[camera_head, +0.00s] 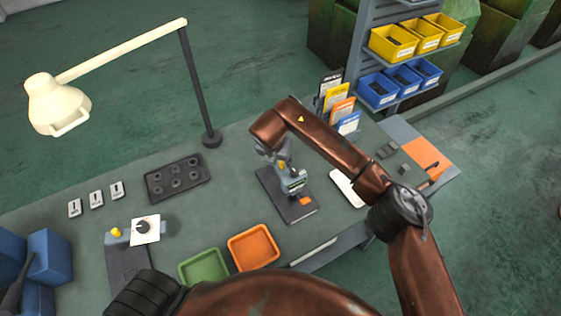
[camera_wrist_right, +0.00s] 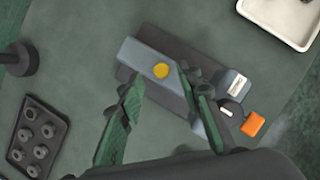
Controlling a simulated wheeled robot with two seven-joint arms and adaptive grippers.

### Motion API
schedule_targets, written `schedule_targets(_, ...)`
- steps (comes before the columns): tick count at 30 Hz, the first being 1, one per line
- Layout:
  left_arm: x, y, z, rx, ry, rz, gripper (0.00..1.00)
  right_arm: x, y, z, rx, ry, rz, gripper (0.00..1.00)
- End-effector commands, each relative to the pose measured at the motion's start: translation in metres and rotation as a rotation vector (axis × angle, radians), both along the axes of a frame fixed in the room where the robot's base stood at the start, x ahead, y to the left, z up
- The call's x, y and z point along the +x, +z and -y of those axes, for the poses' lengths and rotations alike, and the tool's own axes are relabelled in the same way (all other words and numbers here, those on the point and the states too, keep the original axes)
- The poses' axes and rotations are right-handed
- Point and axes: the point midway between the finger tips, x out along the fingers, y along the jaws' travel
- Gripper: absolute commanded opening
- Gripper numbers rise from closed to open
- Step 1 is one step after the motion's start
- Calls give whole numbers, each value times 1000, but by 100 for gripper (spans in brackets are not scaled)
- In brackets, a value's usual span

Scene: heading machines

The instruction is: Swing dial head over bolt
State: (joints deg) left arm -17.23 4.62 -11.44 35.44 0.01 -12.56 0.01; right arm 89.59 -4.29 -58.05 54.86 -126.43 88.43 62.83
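A grey bench device (camera_head: 292,184) with a dark base, a small display and an orange part stands mid-table. In the wrist view its grey arm (camera_wrist_right: 140,55) carries a yellow knob (camera_wrist_right: 161,71); the orange part (camera_wrist_right: 253,124) lies to the right. My right gripper (camera_head: 270,150) is over this device. In the wrist view the right gripper (camera_wrist_right: 159,78) is open, with the knob showing between its fingertips; contact is unclear. A second stand (camera_head: 128,262) at left has a yellow knob and a dark round part on a white plate (camera_head: 146,229). No bolt is clearly identifiable. My left gripper is out of view.
A dark tray (camera_head: 177,178) of round parts lies left of the device. Green (camera_head: 203,267) and orange (camera_head: 253,247) trays are in front. A lamp (camera_head: 58,103) overhangs the back left. A rack with yellow (camera_head: 392,42) and blue bins (camera_head: 377,89) stands back right.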

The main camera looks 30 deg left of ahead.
Motion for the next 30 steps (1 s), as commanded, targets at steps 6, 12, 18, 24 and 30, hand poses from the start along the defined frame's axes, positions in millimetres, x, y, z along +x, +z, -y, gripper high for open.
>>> schedule_targets(6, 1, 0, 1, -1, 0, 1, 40, -17, 45, 3, 1, 1, 4, 32)
schedule_targets(12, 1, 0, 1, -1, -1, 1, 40, -29, 75, 5, 0, 0, 3, 32)
schedule_targets(18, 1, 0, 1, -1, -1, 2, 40, -35, 86, 6, 0, 0, 1, 32)
schedule_targets(24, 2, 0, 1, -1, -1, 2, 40, -35, 87, 6, 0, 0, 0, 32)
schedule_targets(30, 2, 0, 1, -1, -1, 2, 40, -35, 87, 6, 0, 0, 0, 32)
